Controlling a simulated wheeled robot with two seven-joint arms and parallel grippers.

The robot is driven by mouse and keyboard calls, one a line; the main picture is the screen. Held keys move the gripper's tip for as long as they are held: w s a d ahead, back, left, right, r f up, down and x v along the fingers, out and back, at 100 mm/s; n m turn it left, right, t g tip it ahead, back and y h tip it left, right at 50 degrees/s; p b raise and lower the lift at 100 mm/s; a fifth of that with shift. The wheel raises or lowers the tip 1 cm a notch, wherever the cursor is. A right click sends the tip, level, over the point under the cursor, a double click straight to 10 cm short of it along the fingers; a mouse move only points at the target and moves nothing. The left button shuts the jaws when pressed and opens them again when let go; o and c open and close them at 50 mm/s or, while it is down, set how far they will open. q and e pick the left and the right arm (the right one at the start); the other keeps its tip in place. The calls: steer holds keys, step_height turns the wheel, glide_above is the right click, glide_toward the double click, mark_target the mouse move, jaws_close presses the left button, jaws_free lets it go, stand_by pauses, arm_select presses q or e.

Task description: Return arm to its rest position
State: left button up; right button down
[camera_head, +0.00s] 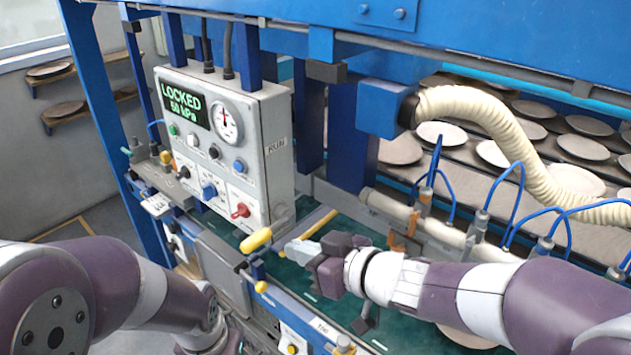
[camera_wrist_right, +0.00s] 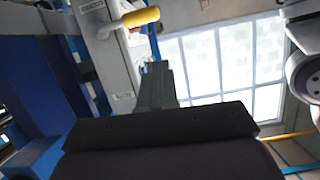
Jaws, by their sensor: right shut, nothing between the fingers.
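My right arm reaches in from the right in the head view, over the green work surface (camera_head: 320,283). My right gripper (camera_head: 290,250) is shut and empty. Its fingertips point left, near a yellow handle (camera_head: 256,240); I cannot tell whether they touch it. In the right wrist view the closed fingers (camera_wrist_right: 157,85) point up toward the yellow handle (camera_wrist_right: 141,17), with a gap in the picture between them. My left arm shows at the lower left of the head view; its gripper is not in view.
A grey control box (camera_head: 235,150) reads "LOCKED 50 kPa" and carries a gauge and coloured knobs. A blue frame (camera_head: 350,150) and a ribbed cream hose (camera_head: 490,110) stand close behind my right arm. Plates (camera_head: 585,147) lie on racks at the back right.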

steer(key=s+d+f+m+g+h, duration=0.1)
steer(key=d+f+m+h, duration=0.1)
steer(key=d+f+h, duration=0.5)
steer(key=s+d+f+m+h, duration=0.1)
steer(key=d+f+m+h, duration=0.3)
steer(key=d, duration=0.5)
steer(key=s+d+f+m+g, duration=0.4)
steer(key=s+d+f+g, duration=0.1)
steer(key=s+d, duration=0.3)
steer(key=shift+s+f+g+h, duration=0.4)
steer(key=shift+s, duration=0.4)
